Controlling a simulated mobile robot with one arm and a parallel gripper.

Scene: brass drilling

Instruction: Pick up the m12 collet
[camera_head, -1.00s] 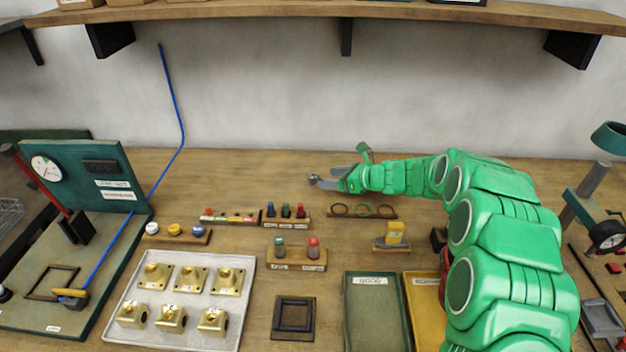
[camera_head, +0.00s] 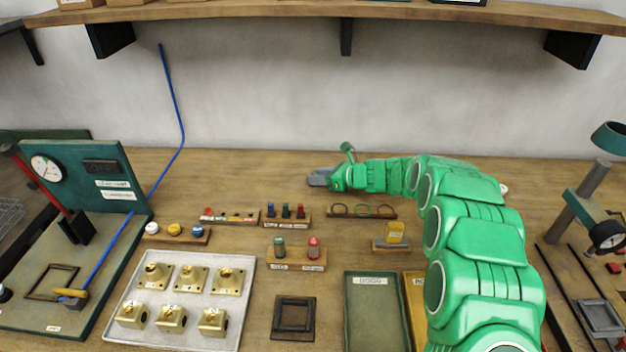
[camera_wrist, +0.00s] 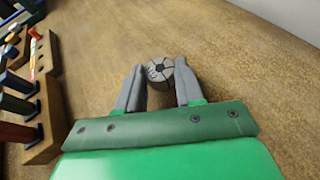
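The m12 collet (camera_wrist: 160,70) is a small grey cylinder with a slotted, segmented end and a dark central hole. In the wrist view it sits between the fingertips of my gripper (camera_wrist: 161,76).
A rack of coloured pieces (camera_head: 287,221) stands left of my gripper and a rack of rings (camera_head: 361,212) in front of it. A two-piece stand (camera_head: 297,264), a yellow block on a holder (camera_head: 394,235) and a green tray (camera_head: 376,275) are nearer. Bare bench lies behind my gripper.

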